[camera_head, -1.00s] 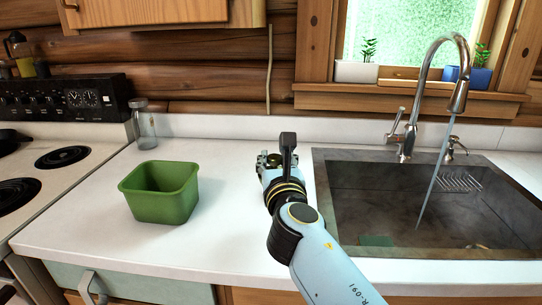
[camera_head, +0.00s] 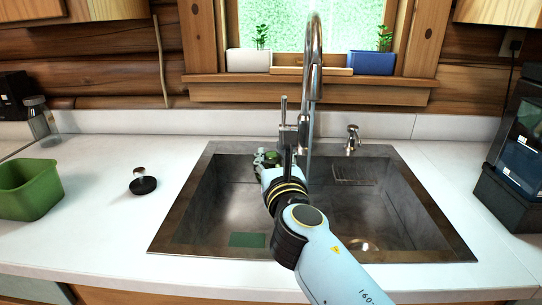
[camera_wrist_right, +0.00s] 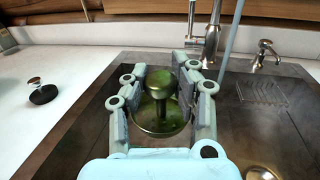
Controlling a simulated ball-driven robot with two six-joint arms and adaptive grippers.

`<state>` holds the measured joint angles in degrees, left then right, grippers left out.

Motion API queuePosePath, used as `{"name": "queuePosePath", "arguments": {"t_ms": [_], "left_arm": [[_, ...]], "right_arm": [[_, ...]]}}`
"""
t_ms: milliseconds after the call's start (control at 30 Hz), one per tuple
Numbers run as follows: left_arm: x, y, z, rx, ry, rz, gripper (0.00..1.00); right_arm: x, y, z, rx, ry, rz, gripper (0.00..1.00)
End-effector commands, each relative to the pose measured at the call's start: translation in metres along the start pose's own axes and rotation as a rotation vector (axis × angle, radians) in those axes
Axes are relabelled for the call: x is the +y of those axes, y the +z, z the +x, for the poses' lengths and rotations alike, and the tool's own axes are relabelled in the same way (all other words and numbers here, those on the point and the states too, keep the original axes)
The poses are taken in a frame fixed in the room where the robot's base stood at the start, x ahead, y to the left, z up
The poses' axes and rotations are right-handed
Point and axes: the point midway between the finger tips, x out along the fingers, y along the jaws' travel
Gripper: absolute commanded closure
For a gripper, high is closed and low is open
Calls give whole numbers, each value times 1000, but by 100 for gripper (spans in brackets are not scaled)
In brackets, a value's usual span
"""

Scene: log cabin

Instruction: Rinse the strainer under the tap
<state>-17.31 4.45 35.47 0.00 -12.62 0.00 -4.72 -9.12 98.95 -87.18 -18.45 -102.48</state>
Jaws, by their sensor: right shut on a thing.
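The strainer (camera_wrist_right: 188,82) is a metal plug with a knob and round base, stained green. My right gripper (camera_wrist_right: 172,82) is shut on it; in the head view the gripper (camera_head: 270,161) is over the left part of the sink (camera_head: 178,215). Only a little of the strainer (camera_head: 273,156) shows there. The curved chrome tap (camera_head: 314,62) is running; its stream (camera_head: 309,155) falls just right of the gripper. In the wrist view the stream (camera_wrist_right: 232,42) is right of the strainer and apart from it. My left gripper is out of view.
A black-based knob (camera_head: 143,184) stands on the counter left of the sink, near a green bin (camera_head: 28,190). A tap lever (camera_head: 283,112) stands close behind the gripper. A soap dispenser (camera_head: 352,140) is at the back rim. A dark appliance (camera_head: 517,150) stands at right.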

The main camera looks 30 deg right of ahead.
Motion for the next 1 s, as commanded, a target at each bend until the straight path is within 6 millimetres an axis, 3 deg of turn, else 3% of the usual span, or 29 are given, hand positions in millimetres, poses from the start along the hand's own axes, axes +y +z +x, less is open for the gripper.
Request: {"name": "queuePosePath", "arguments": {"t_ms": [267,1000], "left_arm": [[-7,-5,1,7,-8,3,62],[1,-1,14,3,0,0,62]], "right_arm": [[-21,-5,16,-2,1,-4,100],[-85,-22,65,-1,-1,-4,100]]}}
